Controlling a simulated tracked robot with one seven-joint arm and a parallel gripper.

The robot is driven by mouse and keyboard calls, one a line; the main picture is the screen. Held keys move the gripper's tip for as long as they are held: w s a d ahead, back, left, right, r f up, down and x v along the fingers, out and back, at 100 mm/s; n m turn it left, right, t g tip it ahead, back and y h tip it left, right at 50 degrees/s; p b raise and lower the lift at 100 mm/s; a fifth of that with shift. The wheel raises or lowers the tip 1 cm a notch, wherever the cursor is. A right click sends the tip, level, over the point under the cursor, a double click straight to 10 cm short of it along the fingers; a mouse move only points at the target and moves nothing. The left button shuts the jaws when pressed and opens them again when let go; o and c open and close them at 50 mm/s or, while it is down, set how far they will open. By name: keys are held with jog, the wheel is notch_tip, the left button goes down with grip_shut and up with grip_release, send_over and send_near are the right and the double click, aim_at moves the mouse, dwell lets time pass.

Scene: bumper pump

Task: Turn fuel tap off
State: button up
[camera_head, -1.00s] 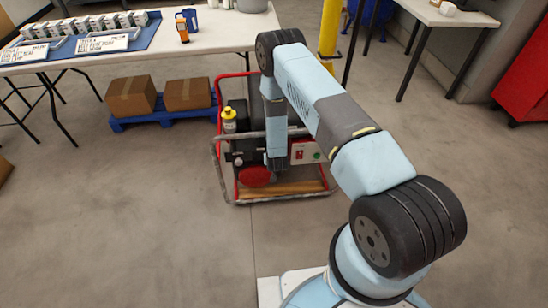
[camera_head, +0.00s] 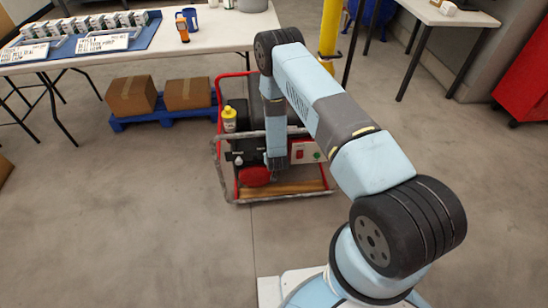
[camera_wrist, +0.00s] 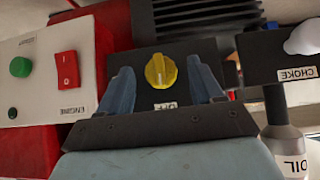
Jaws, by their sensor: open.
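The fuel tap is a round yellow knob (camera_wrist: 160,71) on a black panel, in the middle of the wrist view. An upside-down label reading "OFF" shows just below it there. My gripper (camera_wrist: 162,84) is open, with one blue finger on each side of the knob and a visible gap to both. In the head view my gripper (camera_head: 276,168) reaches down at the front of the red-framed pump (camera_head: 222,175). The knob is hidden by my arm in that view.
In the wrist view, a red engine switch (camera_wrist: 67,71) and a green button (camera_wrist: 20,67) are at left. A white choke knob (camera_wrist: 303,38) and an oil bottle (camera_wrist: 285,140) are at right. The pump's metal front bar (camera_head: 245,137) runs near my arm.

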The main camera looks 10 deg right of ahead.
jog(key=v, duration=1.3)
jog(key=shift+s+r, duration=0.2)
jog(key=shift+s, duration=0.05)
